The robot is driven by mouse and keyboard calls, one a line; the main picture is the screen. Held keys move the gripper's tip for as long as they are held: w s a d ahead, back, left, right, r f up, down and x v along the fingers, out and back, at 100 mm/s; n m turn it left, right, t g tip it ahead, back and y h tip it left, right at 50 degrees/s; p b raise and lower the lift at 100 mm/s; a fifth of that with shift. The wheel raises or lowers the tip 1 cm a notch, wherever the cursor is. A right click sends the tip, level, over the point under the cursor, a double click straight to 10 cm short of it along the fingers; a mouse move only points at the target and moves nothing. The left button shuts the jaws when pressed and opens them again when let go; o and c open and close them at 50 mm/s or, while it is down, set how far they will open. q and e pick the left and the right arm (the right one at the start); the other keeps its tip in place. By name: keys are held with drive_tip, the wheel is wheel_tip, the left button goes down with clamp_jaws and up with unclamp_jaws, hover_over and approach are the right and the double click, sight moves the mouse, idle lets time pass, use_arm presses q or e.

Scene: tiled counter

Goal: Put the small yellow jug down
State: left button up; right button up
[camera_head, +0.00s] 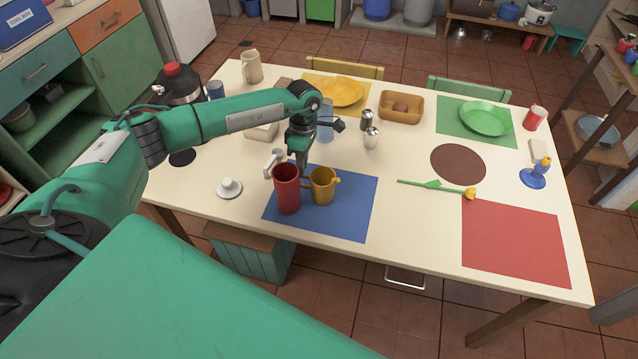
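My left gripper (302,160) points down right at the jug's upper left rim, behind the red cup. Its fingertips are partly hidden, so I cannot see whether they are closed on the rim. My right gripper is not in view.
A whitish mug (274,160) is behind the red cup, and a small white lidded piece (229,187) lies left of the mat. Shakers (371,138) stand behind right. The blue mat's right part is free.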

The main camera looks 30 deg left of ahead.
use_arm(q)
drive_tip(key=shift+s+f, duration=0.2)
drive_tip(key=shift+f, duration=1)
clamp_jaws()
drive_tip(key=shift+r, duration=0.1)
